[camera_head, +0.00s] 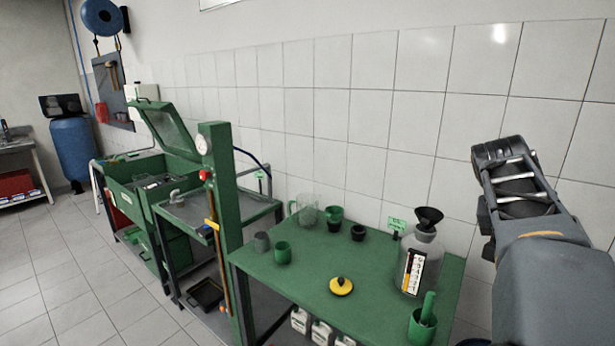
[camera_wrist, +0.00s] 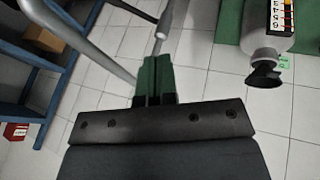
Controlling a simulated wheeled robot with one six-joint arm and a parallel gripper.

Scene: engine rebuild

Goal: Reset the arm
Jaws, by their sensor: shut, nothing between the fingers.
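My gripper (camera_wrist: 156,78) shows in the wrist view with its two green fingers together and nothing between them. It points over the pale tiled floor, apart from any object. In the head view my arm is raised at the right edge, in front of the wall and to the right of the green table (camera_head: 300,272). The gripper's fingers cannot be made out in that view.
A bottle with a black funnel (camera_head: 417,262) stands at the table's right, near a green container (camera_head: 421,326). A yellow-topped item (camera_head: 341,286) and several cups are on the table. A green press (camera_head: 222,215) stands left. In the wrist view, a blue frame (camera_wrist: 50,95) is left.

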